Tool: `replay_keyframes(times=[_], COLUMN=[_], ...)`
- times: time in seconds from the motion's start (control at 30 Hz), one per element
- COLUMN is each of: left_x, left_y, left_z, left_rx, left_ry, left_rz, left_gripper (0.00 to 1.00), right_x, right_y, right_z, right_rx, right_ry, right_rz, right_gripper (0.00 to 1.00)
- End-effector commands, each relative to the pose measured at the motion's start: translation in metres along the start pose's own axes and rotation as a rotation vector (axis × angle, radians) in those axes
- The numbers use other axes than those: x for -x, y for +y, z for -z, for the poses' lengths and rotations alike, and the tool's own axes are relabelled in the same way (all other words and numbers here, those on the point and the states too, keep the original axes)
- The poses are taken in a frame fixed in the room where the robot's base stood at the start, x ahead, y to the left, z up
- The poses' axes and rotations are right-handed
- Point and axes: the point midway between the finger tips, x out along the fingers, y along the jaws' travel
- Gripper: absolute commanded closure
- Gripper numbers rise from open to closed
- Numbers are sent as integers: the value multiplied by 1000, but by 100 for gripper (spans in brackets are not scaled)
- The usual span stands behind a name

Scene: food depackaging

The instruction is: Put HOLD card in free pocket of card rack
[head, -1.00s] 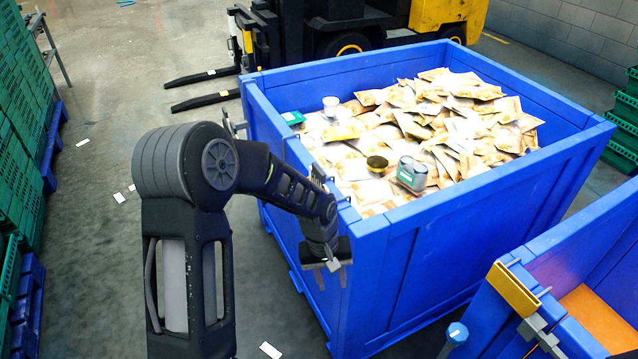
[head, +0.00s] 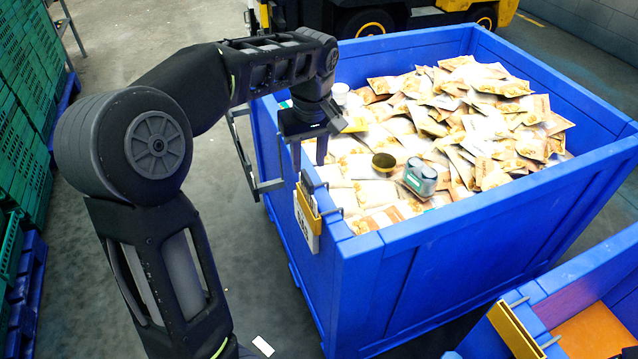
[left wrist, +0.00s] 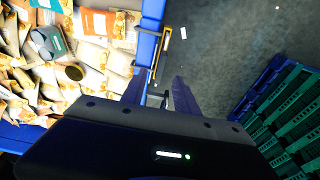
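My left gripper (head: 309,155) points down just above the left rim of the big blue bin. Its two fingers stand apart in the left wrist view (left wrist: 157,92), with nothing visibly held between them. A yellow-edged card rack (head: 307,207) hangs on the outside of that bin wall, below and close to the gripper. A white card (head: 308,230) shows in it, and its print is too small to read. Another yellow-edged rack (head: 514,331) is on the bin at lower right. I cannot tell which card is the HOLD card. My right gripper is not in view.
The big blue bin (head: 430,255) holds many food pouches (head: 440,120), a grey-green container (head: 420,178) and an open tin (head: 384,163). A grey bracket (head: 262,187) juts from its left side.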

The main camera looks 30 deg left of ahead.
Motion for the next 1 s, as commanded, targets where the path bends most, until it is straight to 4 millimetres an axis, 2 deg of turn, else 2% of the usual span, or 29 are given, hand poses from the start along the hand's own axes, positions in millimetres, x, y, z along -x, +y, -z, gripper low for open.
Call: replay_keyframes(times=[0.27, 0.53, 0.87, 1.0], left_x=[-1, -25, -28, -39], left_y=[0, 0, 0, 0], left_z=[0, 0, 0, 0], left_rx=[-1, -1, -1, -2], left_ry=[-1, -2, -1, -4], left_rz=[0, 1, 0, 3], left_gripper=[64, 64, 64, 64], right_x=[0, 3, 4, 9], right_y=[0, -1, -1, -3], right_z=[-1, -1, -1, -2], right_rx=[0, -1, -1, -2], right_ry=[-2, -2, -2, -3], right_rz=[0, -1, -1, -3], right_gripper=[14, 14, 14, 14])
